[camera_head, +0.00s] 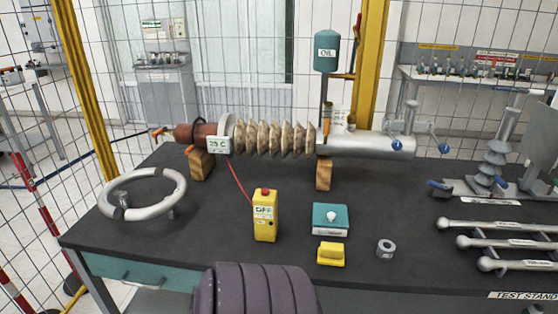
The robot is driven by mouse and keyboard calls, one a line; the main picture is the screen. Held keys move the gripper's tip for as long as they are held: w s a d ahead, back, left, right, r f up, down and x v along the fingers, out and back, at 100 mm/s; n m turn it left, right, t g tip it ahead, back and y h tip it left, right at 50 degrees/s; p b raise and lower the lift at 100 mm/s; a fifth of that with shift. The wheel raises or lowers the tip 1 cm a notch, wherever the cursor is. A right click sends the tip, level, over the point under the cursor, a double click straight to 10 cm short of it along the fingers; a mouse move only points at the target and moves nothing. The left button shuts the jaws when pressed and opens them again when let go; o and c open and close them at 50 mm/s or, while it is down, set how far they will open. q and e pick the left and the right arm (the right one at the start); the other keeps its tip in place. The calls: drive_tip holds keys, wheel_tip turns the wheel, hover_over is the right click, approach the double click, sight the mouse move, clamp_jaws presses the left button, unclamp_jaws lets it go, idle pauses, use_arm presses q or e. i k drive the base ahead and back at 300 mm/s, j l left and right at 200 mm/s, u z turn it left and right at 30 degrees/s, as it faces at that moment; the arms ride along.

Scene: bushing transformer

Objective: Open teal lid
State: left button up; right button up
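A small box with a teal lid (330,216) sits on the dark table, right of the middle. The lid lies flat on the box and has a white knob on top. The front of the box is pale with a small label.
A yellow control box with a red button (265,215) stands left of the teal lid. A yellow block (331,254) and a grey ring (386,248) lie in front of it. The bushing (270,138) rests on wooden blocks behind. Metal rods (500,227) lie at right.

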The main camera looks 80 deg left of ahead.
sight(324, 214)
drive_tip(key=u, duration=2.1)
